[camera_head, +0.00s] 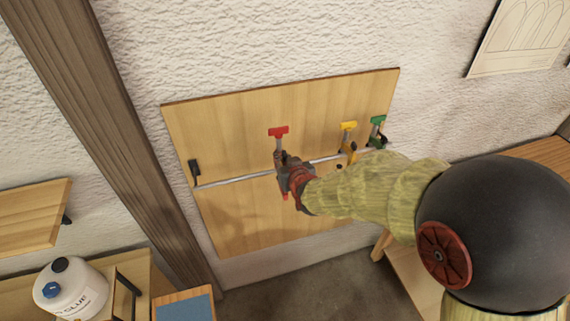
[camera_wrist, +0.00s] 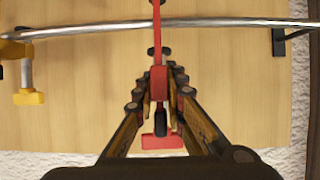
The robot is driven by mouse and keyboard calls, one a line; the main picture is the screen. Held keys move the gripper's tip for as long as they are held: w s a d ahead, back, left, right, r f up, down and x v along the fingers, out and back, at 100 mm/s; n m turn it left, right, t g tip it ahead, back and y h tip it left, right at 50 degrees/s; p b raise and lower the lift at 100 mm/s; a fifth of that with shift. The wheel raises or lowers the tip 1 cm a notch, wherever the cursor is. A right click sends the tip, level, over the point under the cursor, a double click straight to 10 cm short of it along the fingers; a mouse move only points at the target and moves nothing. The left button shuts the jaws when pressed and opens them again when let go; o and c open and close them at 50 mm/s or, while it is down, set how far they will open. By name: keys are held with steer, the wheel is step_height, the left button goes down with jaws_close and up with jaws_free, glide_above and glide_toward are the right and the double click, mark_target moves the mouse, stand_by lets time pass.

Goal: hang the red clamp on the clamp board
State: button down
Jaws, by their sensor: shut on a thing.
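The red clamp (camera_head: 279,133) is in front of the wooden clamp board (camera_head: 225,120), near the middle of its metal rail (camera_head: 240,178). My gripper (camera_head: 291,178) is shut on the clamp and hides much of its lower part in the head view. In the wrist view my gripper (camera_wrist: 160,85) holds the red clamp (camera_wrist: 158,80) by its middle, and the bar of the clamp crosses the rail (camera_wrist: 200,27). I cannot tell whether the clamp touches the rail or bears on it.
A yellow clamp (camera_head: 348,140) and a green clamp (camera_head: 378,128) hang on the rail to the right. A black bracket (camera_head: 194,170) holds the rail's left end. The rail between bracket and red clamp is free. A glue container (camera_head: 70,290) stands at lower left.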

mark_target(280, 152)
steer(key=shift+w+a+r+p, duration=0.1)
steer(key=shift+w+a+p, duration=0.1)
steer(key=shift+w, duration=0.4)
steer(key=shift+w+a+f+p, duration=0.15)
steer(key=shift+w+p, duration=0.1)
steer(key=shift+w, duration=0.4)
steer(key=shift+w+a+r+p, duration=0.15)
steer(key=shift+w+a+p, duration=0.05)
steer(key=shift+w, duration=0.7)
step_height(280, 152, down, 5)
steer(key=b, duration=0.5)
